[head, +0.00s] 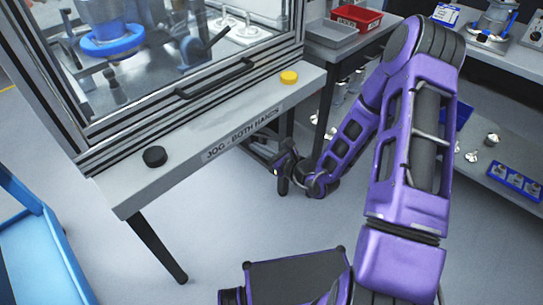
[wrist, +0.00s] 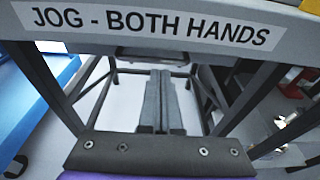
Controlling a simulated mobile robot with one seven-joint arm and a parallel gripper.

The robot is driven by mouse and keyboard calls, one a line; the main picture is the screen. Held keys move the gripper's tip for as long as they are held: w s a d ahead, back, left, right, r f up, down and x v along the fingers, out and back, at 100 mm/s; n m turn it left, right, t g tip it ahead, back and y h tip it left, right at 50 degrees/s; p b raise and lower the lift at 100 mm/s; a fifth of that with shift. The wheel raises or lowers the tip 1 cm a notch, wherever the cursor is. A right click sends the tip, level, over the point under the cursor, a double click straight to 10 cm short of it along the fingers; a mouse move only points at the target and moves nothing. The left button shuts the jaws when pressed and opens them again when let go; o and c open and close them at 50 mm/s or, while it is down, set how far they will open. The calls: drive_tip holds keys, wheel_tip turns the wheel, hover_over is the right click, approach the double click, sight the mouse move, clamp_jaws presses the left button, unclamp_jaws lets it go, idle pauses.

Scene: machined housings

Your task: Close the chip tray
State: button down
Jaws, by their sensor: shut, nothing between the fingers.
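My gripper (head: 283,178) is low beside the front edge of the machine's bench, near its right end, in the head view. In the wrist view its two grey fingers (wrist: 161,78) are together and empty, pointing in under the bench. A grey tray-like front with a dark slot (wrist: 152,54), which looks like the chip tray, sits just under the bench edge beyond the fingertips. I cannot tell whether the fingers touch it or how far out it stands. In the head view the bench top hides it.
The bench front (head: 205,150) carries the label "JOG - BOTH HANDS", a black button (head: 154,157) and a yellow button (head: 289,77). Bench legs (head: 157,247) stand below. A blue cart (head: 40,245) is at left. A side table holds a red bin (head: 356,18). The floor in front is clear.

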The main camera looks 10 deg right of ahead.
drive_tip(key=shift+x, duration=2.25)
drive_tip(key=shift+w+a, duration=0.1)
